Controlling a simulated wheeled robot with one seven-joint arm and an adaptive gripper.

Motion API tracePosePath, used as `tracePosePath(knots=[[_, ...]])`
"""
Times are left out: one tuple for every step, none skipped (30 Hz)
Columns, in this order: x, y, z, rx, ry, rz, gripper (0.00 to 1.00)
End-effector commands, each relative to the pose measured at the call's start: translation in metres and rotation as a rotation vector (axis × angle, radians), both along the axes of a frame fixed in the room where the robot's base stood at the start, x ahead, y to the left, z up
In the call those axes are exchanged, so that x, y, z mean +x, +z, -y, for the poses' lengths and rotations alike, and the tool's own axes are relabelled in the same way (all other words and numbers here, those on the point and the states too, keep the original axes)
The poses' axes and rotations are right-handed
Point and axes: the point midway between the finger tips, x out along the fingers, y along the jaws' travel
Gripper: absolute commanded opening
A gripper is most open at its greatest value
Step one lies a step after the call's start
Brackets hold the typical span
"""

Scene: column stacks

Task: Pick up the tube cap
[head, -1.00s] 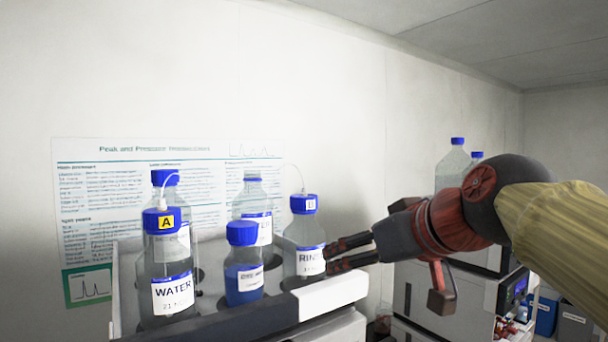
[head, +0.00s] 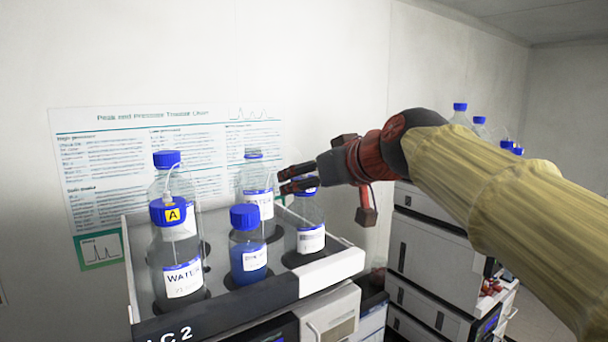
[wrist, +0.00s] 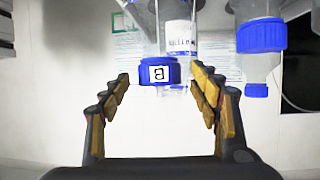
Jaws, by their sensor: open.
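The blue tube cap marked B (wrist: 158,72) tops a clear bottle (head: 310,214) with a white label, at the right of the bottle tray. In the head view only part of this cap (head: 312,191) shows; my fingers hide the rest. My gripper (head: 282,180) is open at the height of the cap, coming from the right. In the wrist view the cap appears between the two open finger pairs (wrist: 161,79), with a gap on each side. A thin tube rises from a second blue cap, marked A (head: 171,213), on the left WATER bottle.
Several other bottles with blue caps stand close by, among them a small one with blue liquid (head: 248,252) and a clear one behind (head: 255,180). The grey tray (head: 333,267) has a raised rim. A wall poster (head: 95,160) hangs behind. Stacked instruments (head: 430,245) stand right.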

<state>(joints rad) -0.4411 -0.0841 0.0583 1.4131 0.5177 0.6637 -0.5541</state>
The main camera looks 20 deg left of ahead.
Motion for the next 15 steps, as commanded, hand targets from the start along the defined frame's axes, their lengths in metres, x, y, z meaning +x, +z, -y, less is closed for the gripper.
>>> tracePosePath(knots=[[0.0027,-0.001,-0.0032,0.0,0.001,-0.001,0.62],[0.0038,-0.0017,-0.0043,0.0,0.0,0.0,0.62],[0.0046,-0.0025,-0.0051,0.0,0.0,0.0,0.62],[0.0049,-0.0029,-0.0054,0.0,0.0,0.0,0.62],[0.0052,-0.0032,-0.0055,0.0,0.0,0.0,0.62],[0.0051,-0.0033,-0.0055,0.0,0.0,0.0,0.62],[0.0052,-0.0035,-0.0053,0.0,0.0,0.0,0.62],[0.0051,-0.0035,-0.0053,0.0,0.0,0.0,0.62],[0.0051,-0.0036,-0.0053,0.0,0.0,0.0,0.62],[0.0051,-0.0037,-0.0052,0.0,0.0,0.0,0.62],[0.0051,-0.0037,-0.0052,0.0,0.0,0.0,0.6],[0.0051,-0.0037,-0.0052,0.0,0.0,0.0,0.58],[0.0052,-0.0037,-0.0051,0.0,0.0,0.0,0.56],[0.0051,-0.0037,-0.0051,0.0,0.0,0.0,0.54],[0.0051,-0.0037,-0.0051,0.0,0.0,0.0,0.52]])
